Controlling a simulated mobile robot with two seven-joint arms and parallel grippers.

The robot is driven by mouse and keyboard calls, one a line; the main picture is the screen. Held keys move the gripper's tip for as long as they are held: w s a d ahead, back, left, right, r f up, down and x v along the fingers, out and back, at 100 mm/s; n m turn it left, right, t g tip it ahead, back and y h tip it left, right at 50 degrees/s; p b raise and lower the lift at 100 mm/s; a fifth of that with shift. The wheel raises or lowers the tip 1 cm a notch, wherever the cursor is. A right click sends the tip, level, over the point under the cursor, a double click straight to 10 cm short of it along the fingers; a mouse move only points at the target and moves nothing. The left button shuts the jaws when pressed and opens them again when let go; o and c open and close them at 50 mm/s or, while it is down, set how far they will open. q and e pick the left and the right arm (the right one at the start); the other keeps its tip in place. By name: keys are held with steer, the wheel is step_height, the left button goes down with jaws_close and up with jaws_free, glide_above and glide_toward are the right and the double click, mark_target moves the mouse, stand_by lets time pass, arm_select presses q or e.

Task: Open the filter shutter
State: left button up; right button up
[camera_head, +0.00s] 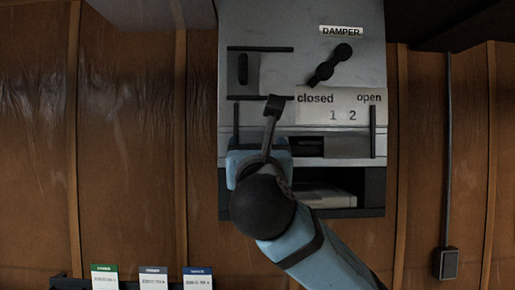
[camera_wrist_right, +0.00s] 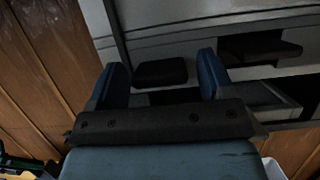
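A grey wall cabinet (camera_head: 205,0) fills the middle of the head view. A pale plate (camera_head: 340,105) on its front is marked "closed" at left, "open" at right, and "1 2". Which part is the filter shutter, I cannot tell for certain. My right gripper (camera_head: 260,143) is at the cabinet's lower left, below the word "closed", largely hidden by my wrist. In the wrist view my right gripper (camera_wrist_right: 160,63) has its blue fingers spread on either side of a dark block (camera_wrist_right: 160,73), with gaps visible at both sides. My left gripper is in neither view.
A black lever (camera_head: 330,66) sits under the "DAMPER" label. A small black handle (camera_head: 243,69) stands between two horizontal rails at upper left. An open shelf (camera_head: 345,187) lies below. Cards (camera_head: 153,278) stand at bottom left. A switch box (camera_head: 446,263) is at right.

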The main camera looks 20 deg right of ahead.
steer(key=c, duration=1.1)
steer(key=shift+r, duration=2.25)
steer(key=shift+c, duration=0.2)
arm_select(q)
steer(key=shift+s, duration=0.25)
arm_select(e)
steer(key=o, duration=1.3)
